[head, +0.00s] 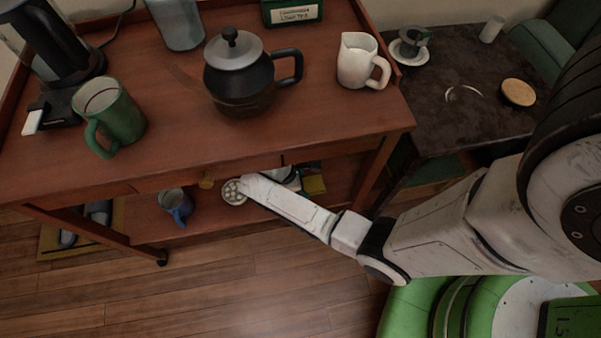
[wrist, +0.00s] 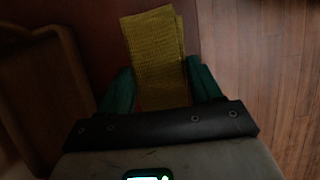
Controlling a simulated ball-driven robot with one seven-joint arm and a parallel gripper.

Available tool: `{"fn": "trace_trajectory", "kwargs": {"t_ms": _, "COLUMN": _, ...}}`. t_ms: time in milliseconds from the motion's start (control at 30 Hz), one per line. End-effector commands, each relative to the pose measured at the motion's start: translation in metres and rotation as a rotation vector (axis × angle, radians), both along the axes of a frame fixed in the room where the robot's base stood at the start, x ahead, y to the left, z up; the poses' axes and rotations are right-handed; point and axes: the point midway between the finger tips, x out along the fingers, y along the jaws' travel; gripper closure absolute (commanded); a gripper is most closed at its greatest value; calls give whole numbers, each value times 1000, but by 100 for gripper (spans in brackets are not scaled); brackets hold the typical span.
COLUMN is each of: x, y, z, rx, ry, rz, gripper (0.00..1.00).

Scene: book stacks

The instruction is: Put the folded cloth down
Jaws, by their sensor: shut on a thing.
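The folded cloth (wrist: 156,60) is a yellow, coarse-woven strip in the wrist view. My gripper (wrist: 160,88) is shut on its near end, with a green finger on each side, and the cloth sticks out ahead. In the head view, a yellow patch that looks like the cloth (head: 315,185) shows under the tabletop's front edge, above the lower shelf (head: 255,218). My gripper (head: 302,177) is mostly hidden there by the tabletop and my arm. I cannot tell whether the cloth touches the shelf.
The tabletop (head: 165,120) holds a green mug (head: 122,122), a dark teapot (head: 240,85) and a white jug (head: 355,65). A blue mug (head: 176,207) stands on the lower shelf. A dark side table (head: 455,125) is at right. The wood floor (head: 215,300) in front looks clear.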

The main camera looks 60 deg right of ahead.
Motion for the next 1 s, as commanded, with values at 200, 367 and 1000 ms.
{"fn": "trace_trajectory", "kwargs": {"t_ms": 200, "x": 4, "y": -6, "z": -32, "rx": 0, "ry": 1, "rz": 0, "gripper": 64}}
{"fn": "trace_trajectory", "kwargs": {"t_ms": 367, "x": 4, "y": -5, "z": -36, "rx": 0, "ry": -2, "rz": -1, "gripper": 64}}
{"fn": "trace_trajectory", "kwargs": {"t_ms": 1000, "x": 3, "y": -4, "z": -51, "rx": 3, "ry": -1, "rz": -1, "gripper": 64}}
